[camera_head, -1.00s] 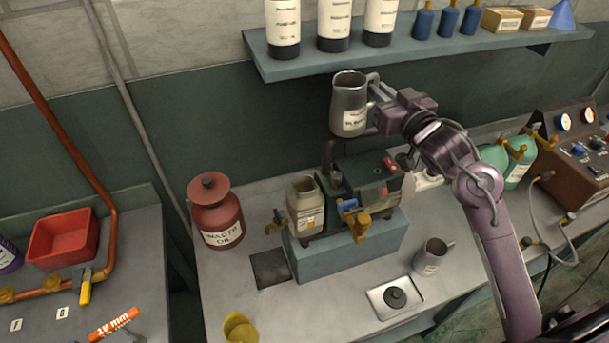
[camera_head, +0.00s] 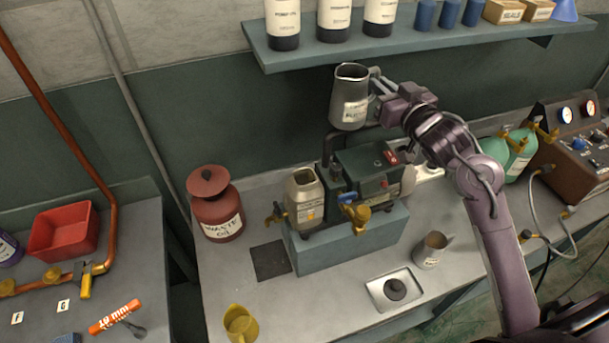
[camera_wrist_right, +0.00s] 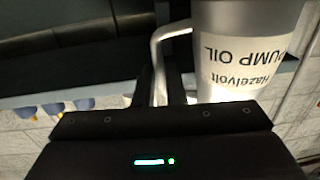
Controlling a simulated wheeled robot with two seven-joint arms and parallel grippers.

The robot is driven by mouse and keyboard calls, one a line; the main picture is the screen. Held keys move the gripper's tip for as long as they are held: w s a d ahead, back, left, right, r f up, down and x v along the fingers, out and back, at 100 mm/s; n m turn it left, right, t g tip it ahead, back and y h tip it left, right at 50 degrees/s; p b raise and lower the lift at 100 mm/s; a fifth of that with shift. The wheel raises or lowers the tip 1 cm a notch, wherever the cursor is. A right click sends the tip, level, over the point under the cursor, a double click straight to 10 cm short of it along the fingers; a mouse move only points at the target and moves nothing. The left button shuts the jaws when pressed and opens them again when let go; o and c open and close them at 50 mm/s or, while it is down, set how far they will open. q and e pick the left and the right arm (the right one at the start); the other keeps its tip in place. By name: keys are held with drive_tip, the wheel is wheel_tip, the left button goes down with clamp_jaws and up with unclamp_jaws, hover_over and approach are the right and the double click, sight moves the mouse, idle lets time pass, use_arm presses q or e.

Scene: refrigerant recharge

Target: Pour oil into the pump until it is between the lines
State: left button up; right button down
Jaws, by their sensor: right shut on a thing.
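My right gripper (camera_head: 384,90) is shut on the handle of a grey metal jug (camera_head: 348,103) with a white label. In the right wrist view the jug (camera_wrist_right: 245,55) reads "Hazelvolt PUMP OIL", upside down, and its handle lies between the fingers. The jug is held in the air above the pump (camera_head: 372,170), nearly upright with a slight lean. No stream of oil shows. The pump is dark green with a red switch and a brass valve, on a blue-grey block (camera_head: 350,243). Its level lines cannot be made out. My left gripper is out of view.
A shelf (camera_head: 400,50) with bottles is close behind the jug. A cream container (camera_head: 305,200) and a red waste oil can (camera_head: 217,215) stand left of the pump.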

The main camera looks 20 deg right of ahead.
drive_tip(key=shift+r, duration=0.2)
wheel_tip(320, 180, up, 6)
drive_tip(key=shift+f, duration=0.1)
idle(0.5)
